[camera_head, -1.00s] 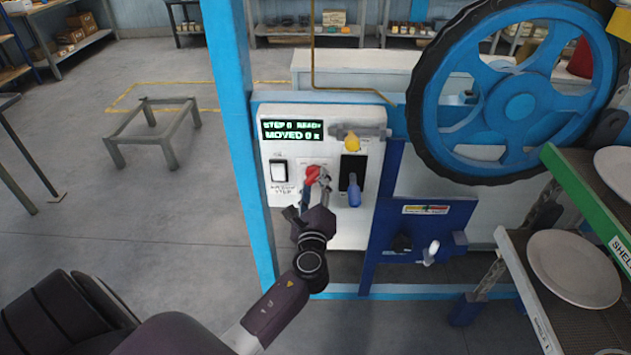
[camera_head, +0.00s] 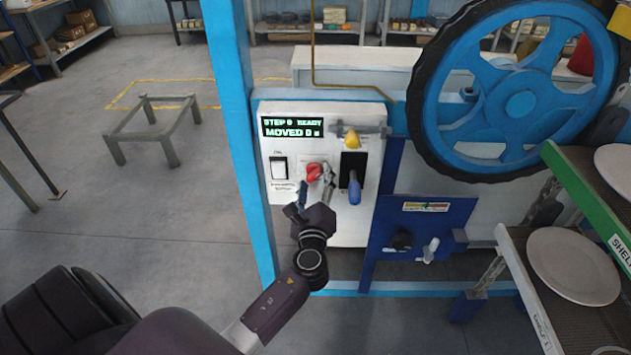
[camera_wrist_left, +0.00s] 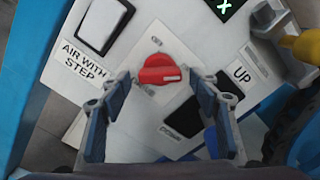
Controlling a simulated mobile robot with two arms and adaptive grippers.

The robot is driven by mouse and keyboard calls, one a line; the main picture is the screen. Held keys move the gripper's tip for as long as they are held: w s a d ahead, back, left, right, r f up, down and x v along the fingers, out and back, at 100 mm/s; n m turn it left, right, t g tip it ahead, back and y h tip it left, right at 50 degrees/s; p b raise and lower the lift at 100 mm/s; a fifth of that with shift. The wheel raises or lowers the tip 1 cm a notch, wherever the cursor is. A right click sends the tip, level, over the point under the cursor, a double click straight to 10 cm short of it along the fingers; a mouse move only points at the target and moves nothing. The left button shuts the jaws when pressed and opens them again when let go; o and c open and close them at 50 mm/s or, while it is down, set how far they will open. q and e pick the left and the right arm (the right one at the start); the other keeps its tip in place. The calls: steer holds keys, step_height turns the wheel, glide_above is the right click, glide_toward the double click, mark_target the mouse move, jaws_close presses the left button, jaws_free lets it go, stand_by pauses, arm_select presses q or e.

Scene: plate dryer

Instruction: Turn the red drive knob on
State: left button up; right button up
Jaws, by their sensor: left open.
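The red drive knob (camera_head: 314,172) sits on the white control panel (camera_head: 285,228), below the lit display (camera_head: 292,127). It also shows in the left wrist view (camera_wrist_left: 159,70), with a white mark at its right end. My left gripper (camera_head: 315,186) is in front of the panel, just below the knob. In the left wrist view its two open fingers (camera_wrist_left: 160,90) stand on either side below the knob, with nothing between them. The knob lies beyond the fingertips and looks untouched. My right gripper is not in view.
A black-and-white rocker switch (camera_head: 279,168) is left of the knob. A blue-handled lever (camera_head: 354,189) is close to its right, with a yellow knob (camera_head: 352,139) above. A large blue wheel (camera_head: 520,105) and shelves with plates (camera_head: 573,266) stand to the right. The left floor is mostly open.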

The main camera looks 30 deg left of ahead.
arm_select(q)
steer(key=v, duration=1.2)
steer(key=shift+a, duration=0.1)
steer(key=s+d+f+n+g+h, duration=0.2)
steer(key=s+f+g, duration=0.15)
steer(key=f, duration=0.85)
steer(key=s+d+f+n+g+h, duration=0.2)
steer(key=s+f, duration=0.3)
steer(key=f, duration=0.8)
steer(key=s+d+f+n+g+h, duration=0.1)
steer(key=s+f+n+g+h, duration=0.2)
steer(key=f, duration=0.9)
steer(key=s+f+n+g+h, duration=0.1)
steer(key=s+f+n+g, duration=0.1)
steer(key=s+f, duration=0.4)
steer(key=s+d+f+n+g, duration=0.1)
steer(key=s+f+n, duration=0.4)
steer(key=s, duration=0.9)
steer(key=s+d+f+n+g+h, duration=0.1)
steer(key=s+f+n+g, duration=0.1)
steer(key=s+f+n, duration=0.2)
steer(key=s+f, duration=0.3)
steer(key=s, duration=0.3)
steer(key=shift+s+d+g+h, duration=0.2)
steer(key=shift+s+g+h, duration=0.1)
steer(key=shift+g, duration=0.05)
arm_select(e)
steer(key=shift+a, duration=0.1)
arm_select(q)
steer(key=shift+r, duration=0.1)
